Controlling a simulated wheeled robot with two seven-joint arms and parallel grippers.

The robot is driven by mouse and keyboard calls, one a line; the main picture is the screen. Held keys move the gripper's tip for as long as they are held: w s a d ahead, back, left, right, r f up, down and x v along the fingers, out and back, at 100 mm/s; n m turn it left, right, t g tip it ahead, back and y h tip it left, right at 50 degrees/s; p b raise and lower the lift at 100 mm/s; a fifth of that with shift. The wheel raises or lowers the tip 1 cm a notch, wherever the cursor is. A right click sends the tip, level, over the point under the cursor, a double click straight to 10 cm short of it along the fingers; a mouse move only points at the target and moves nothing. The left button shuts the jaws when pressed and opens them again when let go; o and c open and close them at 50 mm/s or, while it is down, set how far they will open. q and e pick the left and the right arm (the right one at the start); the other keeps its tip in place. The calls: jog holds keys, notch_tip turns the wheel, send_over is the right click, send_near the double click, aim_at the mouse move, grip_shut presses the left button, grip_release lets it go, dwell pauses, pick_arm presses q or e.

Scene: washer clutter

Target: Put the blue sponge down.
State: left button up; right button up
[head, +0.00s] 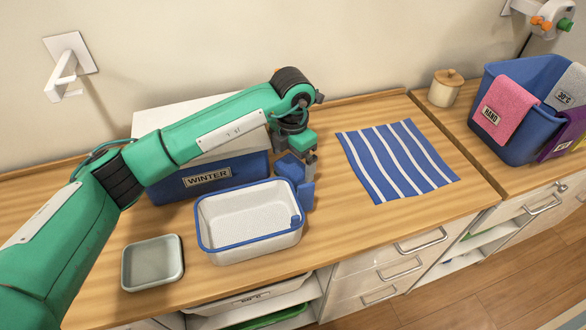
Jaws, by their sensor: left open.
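My left gripper (306,160) points down just behind the back right corner of the white basin. Its jaws are open. The blue sponge (306,196) appears as a blue block below the fingers, by the basin's right edge. Another blue patch (290,167) shows beside the fingers; I cannot tell if it is the same piece. Whether the sponge touches the fingers or rests fully on the counter is not clear. My right gripper is not in view.
The blue-rimmed white basin (222,247) stands in front of a blue WINTER box (170,190). A grey-green tray (152,278) is at front left. A striped blue cloth (395,160) lies to the right. A lidded jar (445,90) and blue basket (520,146) stand farther right.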

aim_at(293, 166)
pick_arm(q)
notch_tip(293, 166, down, 2)
jog(key=shift+w+f+p, duration=0.1)
jog(key=shift+f+p, duration=0.15)
jog(key=shift+p, duration=0.15)
jog(key=shift+d+f, duration=0.1)
jog(key=shift+f, duration=0.45)
jog(key=c, duration=1)
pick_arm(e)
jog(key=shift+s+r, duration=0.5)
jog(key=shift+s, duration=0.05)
pick_arm(q)
jog(key=shift+o, duration=0.2)
jog(key=shift+r, duration=0.15)
